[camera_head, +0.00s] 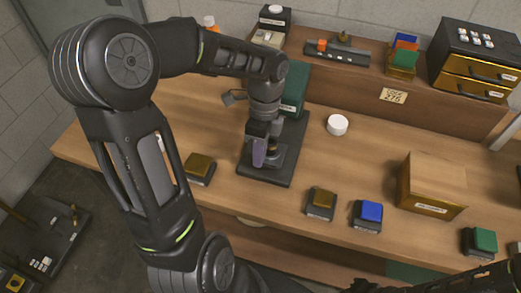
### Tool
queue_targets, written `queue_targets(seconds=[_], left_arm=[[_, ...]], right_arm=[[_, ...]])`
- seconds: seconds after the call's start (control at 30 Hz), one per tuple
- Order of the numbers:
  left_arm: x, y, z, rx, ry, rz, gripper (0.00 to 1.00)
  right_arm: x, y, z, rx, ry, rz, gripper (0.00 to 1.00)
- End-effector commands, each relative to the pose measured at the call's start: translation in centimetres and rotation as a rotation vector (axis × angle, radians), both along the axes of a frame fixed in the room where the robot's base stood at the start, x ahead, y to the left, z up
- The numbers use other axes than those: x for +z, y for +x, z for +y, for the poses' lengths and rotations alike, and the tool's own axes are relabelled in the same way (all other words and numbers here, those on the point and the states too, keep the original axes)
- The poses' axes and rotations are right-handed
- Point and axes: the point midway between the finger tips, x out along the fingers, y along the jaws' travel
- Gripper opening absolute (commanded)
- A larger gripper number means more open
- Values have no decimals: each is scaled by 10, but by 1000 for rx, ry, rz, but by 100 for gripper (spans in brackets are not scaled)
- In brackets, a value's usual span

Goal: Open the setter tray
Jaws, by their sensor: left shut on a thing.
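A dark machine with a flat black base (277,170) and a green upright housing (296,88) stands near the middle of the bench; I take it for the setter. My left gripper (262,150) points down over its base, in front of the housing. It is shut on a small part there, next to a brass-coloured piece, but the fingers hide most of it. I cannot tell the tray's outline or how far open it is. My right gripper does not show; only a dark arm link of mine appears at the lower right edge.
A white round cap (337,125) lies right of the machine. Brass (321,201), blue (371,212) and green (482,241) topped blocks line the front, with another brass-topped block (200,167) at left. A drawer unit (477,62) is on the shelf.

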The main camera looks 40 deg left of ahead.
Motion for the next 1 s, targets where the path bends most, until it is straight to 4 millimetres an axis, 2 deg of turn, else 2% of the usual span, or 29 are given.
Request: queue_targets(seconds=[0.07, 0.1, 0.33, 0.6, 0.73, 1.0], left_arm=[[-1, 0, 0, 2, -1, 1, 0], [-1, 0, 0, 3, -1, 1, 11], [-1, 0, 0, 2, -1, 0, 30], [0, 1, 0, 1, -1, 0, 31], [7, 3, 1, 1, 1, -2, 31], [47, 11, 3, 1, 1, -4, 31]], right_arm=[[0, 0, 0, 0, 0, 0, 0], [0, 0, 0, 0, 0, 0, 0], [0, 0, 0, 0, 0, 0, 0], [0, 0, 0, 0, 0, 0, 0], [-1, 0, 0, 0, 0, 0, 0], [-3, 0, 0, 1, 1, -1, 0]])
